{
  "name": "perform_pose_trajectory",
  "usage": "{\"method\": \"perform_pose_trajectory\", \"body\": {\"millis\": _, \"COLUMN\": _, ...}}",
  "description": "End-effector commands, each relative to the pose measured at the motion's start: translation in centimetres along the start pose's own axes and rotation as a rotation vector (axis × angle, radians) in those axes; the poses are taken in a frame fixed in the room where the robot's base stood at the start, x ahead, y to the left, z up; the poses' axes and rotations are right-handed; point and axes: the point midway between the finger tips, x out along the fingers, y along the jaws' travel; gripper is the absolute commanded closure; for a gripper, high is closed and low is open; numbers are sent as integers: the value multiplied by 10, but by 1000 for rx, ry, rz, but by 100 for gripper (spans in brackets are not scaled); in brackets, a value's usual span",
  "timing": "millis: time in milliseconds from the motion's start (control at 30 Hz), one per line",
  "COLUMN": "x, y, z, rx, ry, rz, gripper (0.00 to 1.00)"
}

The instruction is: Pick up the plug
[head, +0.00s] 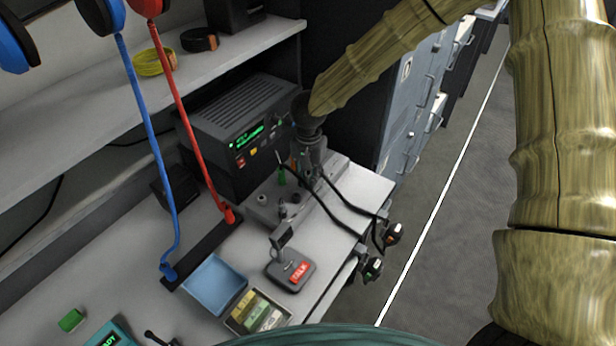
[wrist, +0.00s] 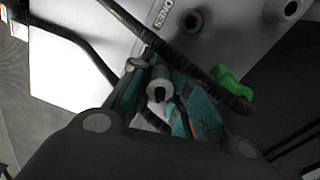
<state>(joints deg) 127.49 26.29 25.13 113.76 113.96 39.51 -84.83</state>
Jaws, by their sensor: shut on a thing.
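My gripper (head: 310,168) reaches down over the grey panel box (head: 335,172) on the desk. In the wrist view its fingers (wrist: 162,85) are shut on a small grey plug (wrist: 159,88), pale and round with a dark end. The fingers cover much of the plug, and it cannot be made out clearly in the head view. I cannot tell whether it is clear of the panel. A green piece (wrist: 230,85) is beside the fingers in the wrist view; a green piece also shows in the head view (head: 282,177).
A radio unit (head: 238,130) stands behind left. A TALK microphone (head: 291,270), blue tray (head: 214,284) and box of colored items (head: 257,312) stand in front.

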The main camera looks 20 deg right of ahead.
Motion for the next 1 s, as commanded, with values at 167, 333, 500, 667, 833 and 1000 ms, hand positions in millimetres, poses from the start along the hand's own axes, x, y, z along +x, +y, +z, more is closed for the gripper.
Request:
{"method": "perform_pose_trajectory", "body": {"millis": 167, "x": -16, "y": -1, "z": -1, "rx": 1, "ry": 2, "rz": -5, "gripper": 97}}
{"method": "perform_pose_trajectory", "body": {"millis": 333, "x": -34, "y": 1, "z": 6, "rx": -3, "ry": 1, "rz": -2, "gripper": 97}}
{"method": "perform_pose_trajectory", "body": {"millis": 500, "x": -36, "y": 12, "z": 40, "rx": -3, "ry": 2, "rz": -2, "gripper": 97}}
{"method": "perform_pose_trajectory", "body": {"millis": 667, "x": -39, "y": 23, "z": 76, "rx": -4, "ry": 2, "rz": -2, "gripper": 98}}
{"method": "perform_pose_trajectory", "body": {"millis": 833, "x": -43, "y": 34, "z": 111, "rx": -4, "ry": 2, "rz": -2, "gripper": 98}}
{"method": "perform_pose_trajectory", "body": {"millis": 1000, "x": -46, "y": 41, "z": 136, "rx": -2, "ry": 2, "rz": -1, "gripper": 98}}
